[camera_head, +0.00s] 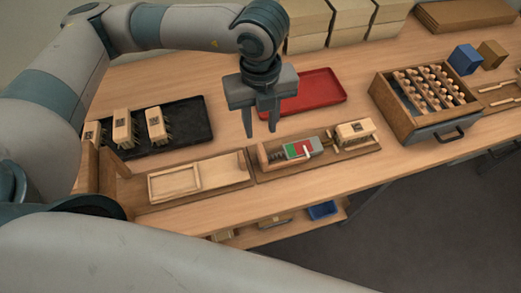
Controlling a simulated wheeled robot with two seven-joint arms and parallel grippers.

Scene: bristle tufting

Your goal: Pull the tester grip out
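The tester (303,148) sits on a wooden board near the table's front edge. It has a green and red gauge face and a grey body. A small wooden piece stands at its left end, and a dark narrow part is at its right end; I cannot tell for sure which part is the grip. A pale brush block (355,131) sits at the right end of the same board. My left gripper (260,131) points down with its fingers apart, empty, above and a little left of the tester, not touching it. My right gripper is out of view.
A red tray (318,88) lies behind the tester. A black tray (190,118) with several brush blocks is at left. A pale frame board (225,170) lies left of the tester. A wooden box (395,108) of handles stands at right. A blue block (465,59) is behind it.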

